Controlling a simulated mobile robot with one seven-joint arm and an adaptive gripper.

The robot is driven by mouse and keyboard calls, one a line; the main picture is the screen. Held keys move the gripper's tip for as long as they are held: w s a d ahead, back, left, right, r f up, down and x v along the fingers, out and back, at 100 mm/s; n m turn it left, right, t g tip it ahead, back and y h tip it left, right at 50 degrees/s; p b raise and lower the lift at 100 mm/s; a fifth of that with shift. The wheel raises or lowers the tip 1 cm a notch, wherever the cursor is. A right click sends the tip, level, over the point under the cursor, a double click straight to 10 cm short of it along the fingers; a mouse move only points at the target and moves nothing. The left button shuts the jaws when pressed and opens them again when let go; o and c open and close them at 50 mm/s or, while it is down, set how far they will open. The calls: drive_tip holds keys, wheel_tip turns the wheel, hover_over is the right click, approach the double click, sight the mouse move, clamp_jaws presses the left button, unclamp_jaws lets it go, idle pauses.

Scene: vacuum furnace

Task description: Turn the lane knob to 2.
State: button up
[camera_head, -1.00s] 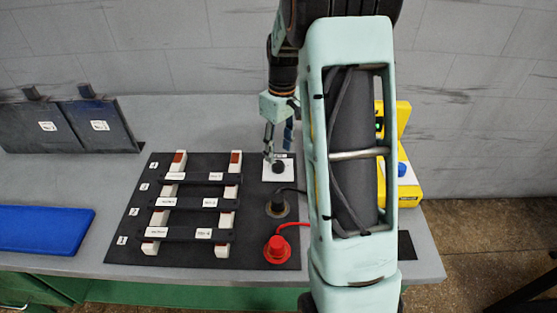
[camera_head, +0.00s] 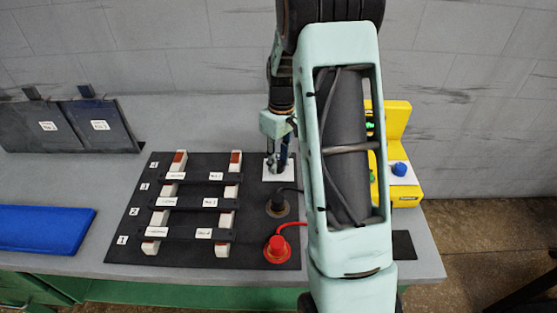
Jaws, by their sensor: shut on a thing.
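The lane knob is a small black knob on a white plate (camera_head: 270,174) at the top right of the black board. My gripper (camera_head: 276,168) points down over this plate with its fingers at the knob. It is shut on the knob, and the fingers cover most of it. The knob's pointer and the plate's markings cannot be read.
The black board (camera_head: 190,258) carries several dark bars on white supports. A yellow device (camera_head: 397,122) with a blue button (camera_head: 399,169) stands right of my arm. A blue mat (camera_head: 45,229) lies left.

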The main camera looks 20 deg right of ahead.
drive_tip(key=shift+c, duration=0.8)
drive_tip(key=shift+m, duration=3.9)
drive_tip(key=o, duration=1.2)
drive_tip(key=shift+c, duration=0.2)
drive_tip(key=shift+r, duration=0.15)
